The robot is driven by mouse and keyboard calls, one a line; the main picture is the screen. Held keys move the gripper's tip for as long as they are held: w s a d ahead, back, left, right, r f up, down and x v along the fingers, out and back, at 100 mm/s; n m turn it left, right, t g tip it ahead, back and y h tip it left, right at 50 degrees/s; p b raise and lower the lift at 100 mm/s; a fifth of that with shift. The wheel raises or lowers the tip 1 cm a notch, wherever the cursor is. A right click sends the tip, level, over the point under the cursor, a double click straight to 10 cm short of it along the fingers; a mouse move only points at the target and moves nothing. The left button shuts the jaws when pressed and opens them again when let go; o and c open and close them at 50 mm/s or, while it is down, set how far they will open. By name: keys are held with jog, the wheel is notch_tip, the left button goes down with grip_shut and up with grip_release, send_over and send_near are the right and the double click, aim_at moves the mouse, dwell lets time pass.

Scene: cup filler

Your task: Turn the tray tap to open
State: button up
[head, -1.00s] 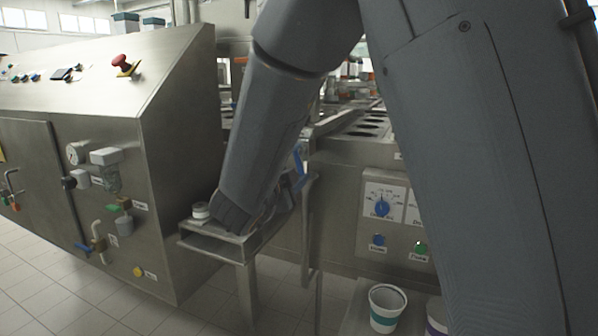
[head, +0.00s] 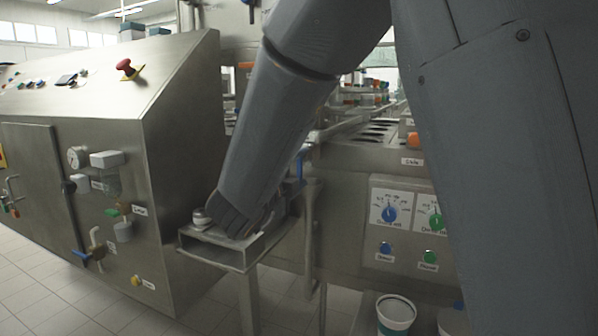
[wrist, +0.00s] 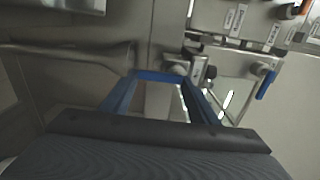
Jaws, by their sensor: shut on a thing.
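In the wrist view my gripper (wrist: 158,86) reaches forward with two blue side pieces. A blue bar (wrist: 158,75), which looks like the tap's handle, lies crosswise between their far ends, and the gripper is shut on it. Metal fittings (wrist: 178,66) show just behind the bar. A second tap with a blue lever (wrist: 267,84) hangs at the right of the wrist view, apart from the gripper. In the head view my forearm and wrist hide most of the gripper and the tap. Only an upright blue strip (head: 300,164) shows beside the wrist; I cannot tell whether it is finger or handle.
A metal shelf (head: 218,254) stands close below my wrist, with a small white round part (head: 201,217) on it. A slanted control cabinet (head: 182,150) is at left. A dial panel (head: 408,212) and a white cup (head: 396,310) are at right. Labelled fittings (wrist: 237,20) line the upper right.

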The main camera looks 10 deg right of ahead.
jog(key=o, duration=1)
jog(key=shift+o, duration=0.2)
jog(key=p+v, duration=0.1)
jog(key=v, duration=0.7)
